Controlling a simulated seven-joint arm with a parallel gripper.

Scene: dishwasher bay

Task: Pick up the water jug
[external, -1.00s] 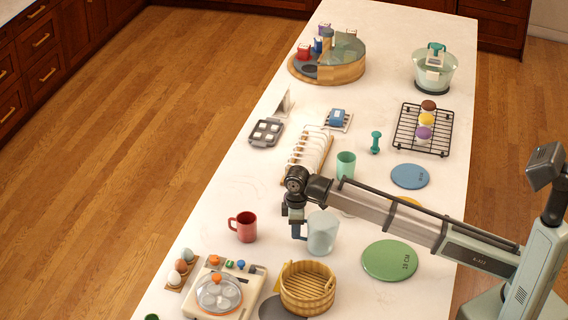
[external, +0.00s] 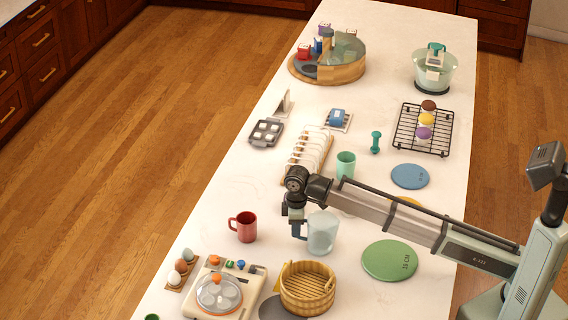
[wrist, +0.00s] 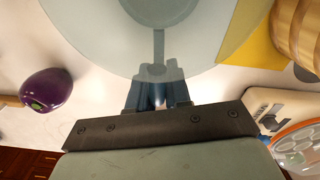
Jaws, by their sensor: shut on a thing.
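The water jug (external: 322,234) is a pale, translucent, grey-blue vessel standing upright on the white counter in the external view. In the wrist view its round body (wrist: 205,40) fills the top middle. My gripper (external: 299,232) points down at the jug's left side, where the handle is. In the wrist view the dark blue fingers (wrist: 158,98) are shut on the handle, close against the jug wall. The handle is mostly hidden between the fingers. I cannot make out any gap between the jug's base and the counter.
A red mug (external: 245,227) stands left of the jug. A wooden basket (external: 308,288) and an egg cooker (external: 222,293) are in front. A green disc (external: 390,261) lies to the right, and a green cup (external: 346,164) stands behind. A purple object (wrist: 47,88) shows in the wrist view.

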